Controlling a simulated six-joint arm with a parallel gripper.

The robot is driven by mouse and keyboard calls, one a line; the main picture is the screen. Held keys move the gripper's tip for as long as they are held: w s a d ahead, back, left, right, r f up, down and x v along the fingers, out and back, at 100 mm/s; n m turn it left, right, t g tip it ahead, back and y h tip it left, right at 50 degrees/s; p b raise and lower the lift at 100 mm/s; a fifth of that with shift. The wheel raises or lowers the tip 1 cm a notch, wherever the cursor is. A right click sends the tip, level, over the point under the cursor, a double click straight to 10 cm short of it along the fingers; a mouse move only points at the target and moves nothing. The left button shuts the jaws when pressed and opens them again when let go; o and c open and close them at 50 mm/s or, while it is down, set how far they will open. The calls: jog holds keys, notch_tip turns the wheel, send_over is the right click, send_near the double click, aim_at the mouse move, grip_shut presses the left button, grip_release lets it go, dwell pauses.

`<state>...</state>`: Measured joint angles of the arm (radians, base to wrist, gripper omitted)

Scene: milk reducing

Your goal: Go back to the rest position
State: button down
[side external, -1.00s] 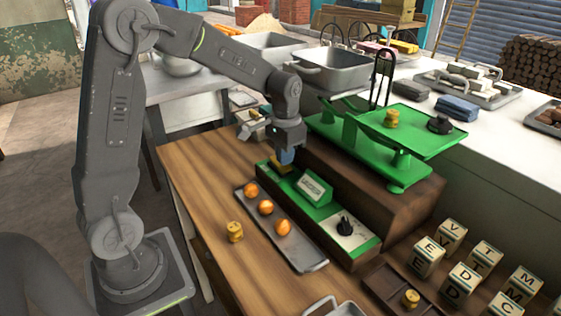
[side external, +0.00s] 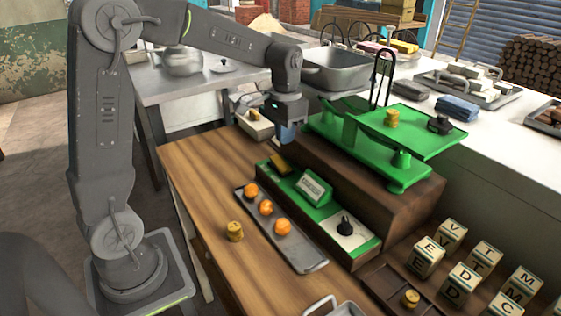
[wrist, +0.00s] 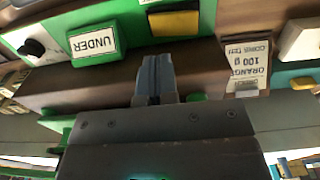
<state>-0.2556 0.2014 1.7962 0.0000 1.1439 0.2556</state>
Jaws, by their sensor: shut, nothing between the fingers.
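My gripper (side external: 287,134) is shut and empty, raised above the back end of the green control panel (side external: 264,176). In the wrist view its blue-grey fingers (wrist: 155,76) are together. A yellow button (side external: 281,163) on the panel sits below and apart from the fingers; it also shows in the wrist view (wrist: 173,22). A sign (wrist: 94,43) beside it reads UNDER.
A green balance scale (side external: 400,177) stands on the brown block right of my gripper, with a gold weight (side external: 392,118) on its top plate. A grey tray (side external: 311,266) holds several orange balls. Letter cubes (side external: 428,257) stand front right. Bare wood (side external: 195,170) lies left.

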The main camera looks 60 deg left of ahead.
jog(key=shift+d, duration=0.1)
jog(key=s+d+r+t, duration=0.2)
jog(key=s+d, duration=0.3)
jog(key=s, duration=0.4)
jog(key=s+d+r+t, duration=0.2)
jog(key=s+d, duration=0.3)
jog(key=s, duration=0.5)
jog(key=shift+r+t, duration=0.15)
jog(key=shift+t, duration=0.65)
